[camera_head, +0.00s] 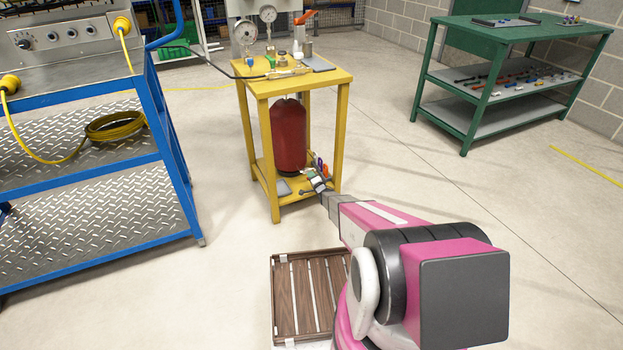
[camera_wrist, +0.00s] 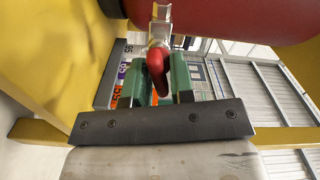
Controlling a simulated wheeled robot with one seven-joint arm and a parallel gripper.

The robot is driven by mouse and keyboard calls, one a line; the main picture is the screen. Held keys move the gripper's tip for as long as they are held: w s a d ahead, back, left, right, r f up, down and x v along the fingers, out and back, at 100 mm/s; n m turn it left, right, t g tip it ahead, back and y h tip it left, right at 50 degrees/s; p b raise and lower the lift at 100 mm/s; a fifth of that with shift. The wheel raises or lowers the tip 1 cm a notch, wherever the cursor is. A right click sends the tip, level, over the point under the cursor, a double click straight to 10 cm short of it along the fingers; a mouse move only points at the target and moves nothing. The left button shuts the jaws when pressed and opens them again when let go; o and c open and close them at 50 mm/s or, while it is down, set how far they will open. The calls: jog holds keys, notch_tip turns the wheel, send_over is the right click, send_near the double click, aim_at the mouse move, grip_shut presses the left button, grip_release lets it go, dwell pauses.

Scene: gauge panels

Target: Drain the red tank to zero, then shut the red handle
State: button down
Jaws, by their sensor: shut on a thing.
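The red tank (camera_head: 288,135) stands upright inside the lower part of the yellow table (camera_head: 300,85). Its red underside (camera_wrist: 270,20) crosses the top of the wrist view. A red handle (camera_wrist: 158,65) on a metal valve fitting (camera_wrist: 160,30) lies between the green finger pads of my gripper (camera_wrist: 158,85). My gripper (camera_head: 317,181) is shut on this handle at the tank's lower right. The fingers hide part of the handle, and the head view does not show it clearly. Two dial gauges (camera_head: 244,32) (camera_head: 268,15) stand above the tabletop; their needles are too small to read.
An orange-red lever (camera_head: 304,17) rises at the back of the yellow table. A blue cart (camera_head: 170,150) stands left and a green bench (camera_head: 500,30) at back right. A slatted wooden crate (camera_head: 283,300) lies near my arm. Yellow table legs are close around my gripper.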

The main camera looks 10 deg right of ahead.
jog(key=shift+f+m, duration=0.1)
jog(key=shift+m, duration=1.4)
jog(key=c, duration=1.2)
grip_release()
jog(key=shift+o, duration=0.2)
jog(key=shift+s+d, duration=0.1)
jog(key=shift+s, duration=0.05)
jog(key=v, duration=1)
jog(key=shift+s, duration=0.3)
jog(key=shift+d, duration=0.1)
